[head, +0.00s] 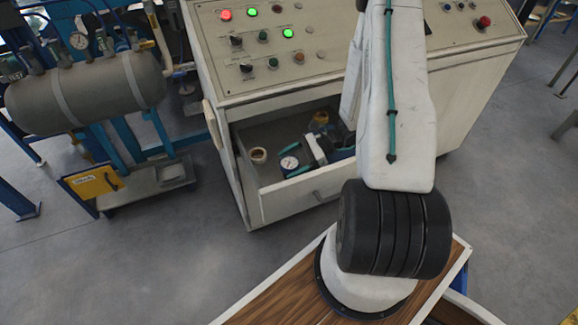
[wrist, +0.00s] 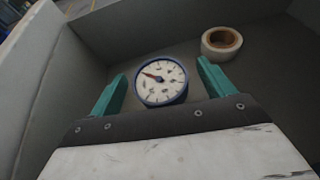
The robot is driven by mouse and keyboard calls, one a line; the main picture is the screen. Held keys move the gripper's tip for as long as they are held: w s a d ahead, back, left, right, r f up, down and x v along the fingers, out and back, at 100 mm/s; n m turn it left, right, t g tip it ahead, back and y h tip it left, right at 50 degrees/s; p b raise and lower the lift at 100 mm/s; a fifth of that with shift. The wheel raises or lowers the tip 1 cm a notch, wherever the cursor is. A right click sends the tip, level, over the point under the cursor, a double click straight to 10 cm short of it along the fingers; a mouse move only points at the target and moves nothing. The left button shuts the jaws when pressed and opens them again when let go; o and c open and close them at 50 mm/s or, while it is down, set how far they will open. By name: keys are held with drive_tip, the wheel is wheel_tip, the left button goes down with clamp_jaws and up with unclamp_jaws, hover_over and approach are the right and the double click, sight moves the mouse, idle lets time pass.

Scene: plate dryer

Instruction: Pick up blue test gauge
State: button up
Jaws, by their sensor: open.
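The blue test gauge (wrist: 161,82) has a white dial, a dark pointer and a blue rim. It lies in the open drawer, dial facing up. It also shows in the head view (head: 289,163), near the drawer's front left. My gripper (wrist: 158,88) is open, with one green finger on each side of the gauge in the wrist view. I cannot tell how far the fingertips are above the gauge or whether they touch it. In the head view my gripper (head: 294,166) is over the drawer, and my arm hides the drawer's right part.
A roll of tape (wrist: 221,41) lies beyond the gauge to the right. A second roll (head: 319,119) sits farther back in the drawer. The drawer's front wall (head: 310,192) and side walls stand close around. The control cabinet (head: 300,70) rises behind.

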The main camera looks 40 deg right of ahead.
drive_tip(key=shift+x, duration=1.35)
drive_tip(key=c, duration=1.1)
drive_tip(key=shift+c, duration=0.2)
